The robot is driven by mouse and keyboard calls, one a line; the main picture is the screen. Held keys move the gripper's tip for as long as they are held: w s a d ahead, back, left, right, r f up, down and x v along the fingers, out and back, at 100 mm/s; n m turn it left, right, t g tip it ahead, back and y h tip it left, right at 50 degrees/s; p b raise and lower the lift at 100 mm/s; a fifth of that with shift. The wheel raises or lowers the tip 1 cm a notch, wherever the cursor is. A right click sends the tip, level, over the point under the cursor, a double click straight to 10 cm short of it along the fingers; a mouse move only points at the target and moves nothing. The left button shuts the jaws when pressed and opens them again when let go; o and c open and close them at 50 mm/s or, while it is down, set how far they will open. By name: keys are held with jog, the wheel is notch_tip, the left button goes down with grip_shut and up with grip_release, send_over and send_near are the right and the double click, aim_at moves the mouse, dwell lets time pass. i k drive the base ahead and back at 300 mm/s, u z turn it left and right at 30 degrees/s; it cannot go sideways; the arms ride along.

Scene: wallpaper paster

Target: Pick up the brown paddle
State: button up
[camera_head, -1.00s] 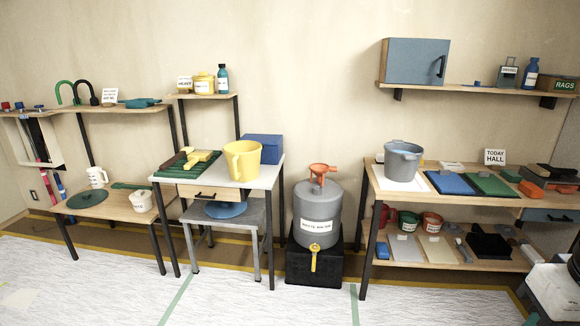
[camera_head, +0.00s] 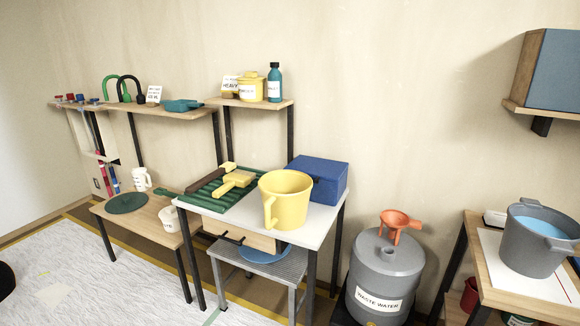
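A dark brown object (camera_head: 207,181), which looks like the brown paddle, lies on a green ribbed mat (camera_head: 196,197) at the left end of the white-topped table (camera_head: 328,212). Its far end is partly hidden by a yellow tool (camera_head: 236,181) lying beside or across it; I cannot tell whether they touch. A yellow bucket (camera_head: 287,200) stands to the right of the mat. My gripper is not in view.
A blue box (camera_head: 319,178) stands behind the bucket. A grey stool (camera_head: 262,264) is below. The grey waste-water drum (camera_head: 385,278) stands right. Open floor (camera_head: 70,280) lies front left.

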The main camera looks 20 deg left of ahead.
aim_at(227, 167)
jog(key=u, duration=0.1)
jog(key=i, duration=0.1)
jog(key=u, duration=2.8)
jog(key=i, duration=1.6)
jog(key=z, duration=1.8)
jog(key=i, duration=1.7)
